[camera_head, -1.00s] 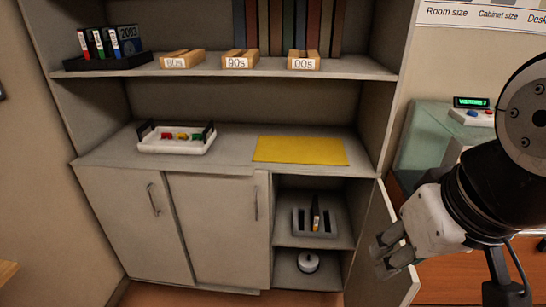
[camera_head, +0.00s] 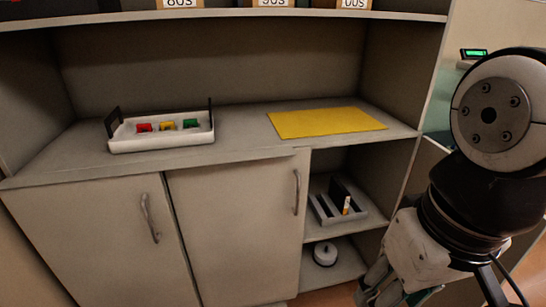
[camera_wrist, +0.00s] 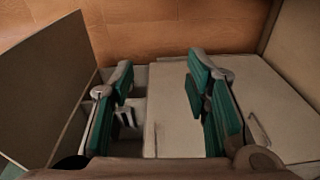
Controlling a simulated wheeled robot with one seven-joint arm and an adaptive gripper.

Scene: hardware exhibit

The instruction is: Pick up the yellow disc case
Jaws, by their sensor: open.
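In the head view a grey rack (camera_head: 322,209) stands on the upper shelf of the open cabinet compartment. In it is a dark upright case with a small yellow-orange and white part (camera_head: 346,205); I cannot tell whether this is the yellow disc case. A white tray (camera_head: 160,143) on the counter holds small red, yellow (camera_head: 168,125) and green pieces. My gripper (camera_head: 383,292) is low at the right, in front of the compartment and apart from the rack. In the wrist view my gripper (camera_wrist: 160,75) has its teal-padded fingers wide apart with nothing between them.
A yellow mat (camera_head: 325,122) lies on the counter (camera_head: 240,142). The closed cabinet doors (camera_head: 235,230) are left of the opening. An open door panel (camera_wrist: 45,95) shows in the wrist view.

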